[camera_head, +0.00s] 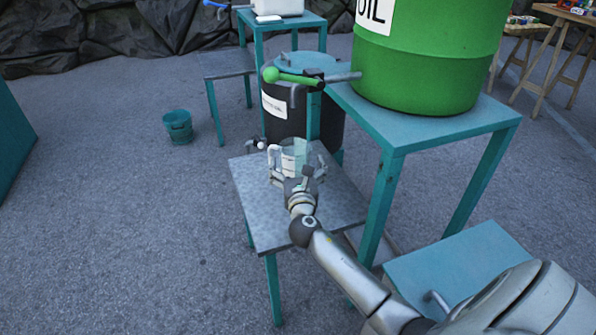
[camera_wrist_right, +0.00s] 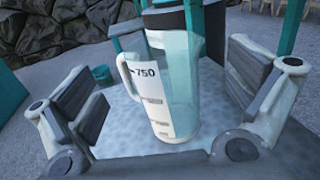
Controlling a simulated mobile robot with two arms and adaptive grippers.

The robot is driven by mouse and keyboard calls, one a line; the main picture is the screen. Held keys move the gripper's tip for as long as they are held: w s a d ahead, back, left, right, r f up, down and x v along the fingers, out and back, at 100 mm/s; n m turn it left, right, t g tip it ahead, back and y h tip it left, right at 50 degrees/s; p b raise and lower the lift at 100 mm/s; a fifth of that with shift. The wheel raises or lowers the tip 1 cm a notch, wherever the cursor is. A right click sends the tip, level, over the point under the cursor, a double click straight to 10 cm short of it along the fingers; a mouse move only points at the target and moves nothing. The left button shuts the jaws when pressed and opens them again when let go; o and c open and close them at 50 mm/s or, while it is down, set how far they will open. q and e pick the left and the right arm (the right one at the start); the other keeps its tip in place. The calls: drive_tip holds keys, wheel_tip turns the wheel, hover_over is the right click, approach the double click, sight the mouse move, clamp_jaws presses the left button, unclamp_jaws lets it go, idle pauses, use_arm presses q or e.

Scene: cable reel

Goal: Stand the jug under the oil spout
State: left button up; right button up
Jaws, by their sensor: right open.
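The clear jug (camera_head: 294,155) with a white handle stands upright on the grey-topped low table (camera_head: 257,207). The right wrist view shows the jug (camera_wrist_right: 178,95) with a white 750 scale, its handle to the left. My right gripper (camera_head: 297,180) is open, its fingers on either side of the jug with gaps visible. The green oil drum (camera_head: 430,60) stands on a higher teal stand. Its grey spout pipe (camera_head: 343,77) runs left to a green-handled tap (camera_head: 295,78), which appears above and behind the jug in the head view. My left gripper is out of view.
A dark drum (camera_head: 325,125) with a teal lid and white label stands just behind the low table. A small tap (camera_head: 257,145) sticks out on its left. The teal stand (camera_head: 400,140) is close on the right. A teal bucket (camera_head: 178,127) stands on the open floor at left.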

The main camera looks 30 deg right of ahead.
drive_tip(key=shift+v, duration=2.15)
drive_tip(key=shift+f, duration=0.1)
